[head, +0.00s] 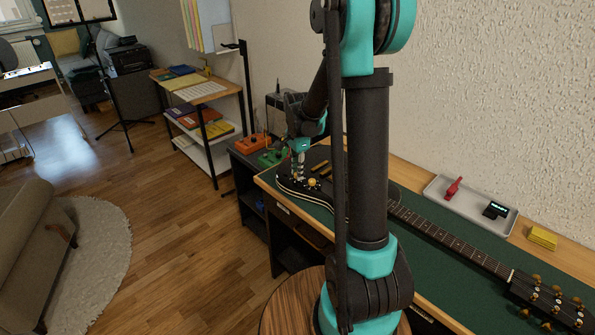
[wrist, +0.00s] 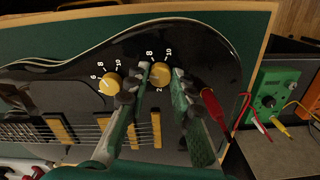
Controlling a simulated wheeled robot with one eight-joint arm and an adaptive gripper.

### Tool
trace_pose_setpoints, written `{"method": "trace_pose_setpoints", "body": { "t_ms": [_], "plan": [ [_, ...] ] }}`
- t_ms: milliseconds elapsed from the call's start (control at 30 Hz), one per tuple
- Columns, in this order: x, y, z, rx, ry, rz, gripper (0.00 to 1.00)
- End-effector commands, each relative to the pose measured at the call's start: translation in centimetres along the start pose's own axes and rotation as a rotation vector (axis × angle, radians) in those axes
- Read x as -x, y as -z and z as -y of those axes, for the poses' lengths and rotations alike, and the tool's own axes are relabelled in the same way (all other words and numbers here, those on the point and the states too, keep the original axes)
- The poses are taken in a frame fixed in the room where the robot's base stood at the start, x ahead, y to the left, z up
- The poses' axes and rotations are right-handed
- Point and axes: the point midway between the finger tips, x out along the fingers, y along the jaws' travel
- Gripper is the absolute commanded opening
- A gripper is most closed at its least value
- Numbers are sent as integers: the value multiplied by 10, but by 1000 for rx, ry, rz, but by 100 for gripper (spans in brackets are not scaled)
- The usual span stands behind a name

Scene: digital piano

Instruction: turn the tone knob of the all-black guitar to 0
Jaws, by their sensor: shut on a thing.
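The black guitar (head: 337,191) with cream edging lies on its back on a green-topped bench, its neck toward the lower right in the head view. In the wrist view its black body (wrist: 60,80) carries two gold knobs with white numbers. My gripper (wrist: 161,78) has its fingers on either side of one gold knob (wrist: 160,72), near the red cable plug, and is shut on it. The numbers 8, 10 and 2 show around it; its setting is too small to read. The other gold knob (wrist: 110,83) is free, just left of the fingers. No tone label is readable.
A red plug (wrist: 213,106) sits close beside the right finger. Its cable runs toward a green pedal (wrist: 270,97). An orange pedal (head: 253,144) stands nearby. A grey tray (head: 466,205) and yellow block (head: 542,238) lie along the wall.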

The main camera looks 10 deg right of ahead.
Motion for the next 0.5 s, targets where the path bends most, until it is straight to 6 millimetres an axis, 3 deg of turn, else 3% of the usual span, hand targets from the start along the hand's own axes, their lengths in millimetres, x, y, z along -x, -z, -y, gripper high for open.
{"method": "trace_pose_setpoints", "body": {
  "t_ms": [500],
  "plan": [
    [0,0,0,490,0,0,0]
  ]
}}
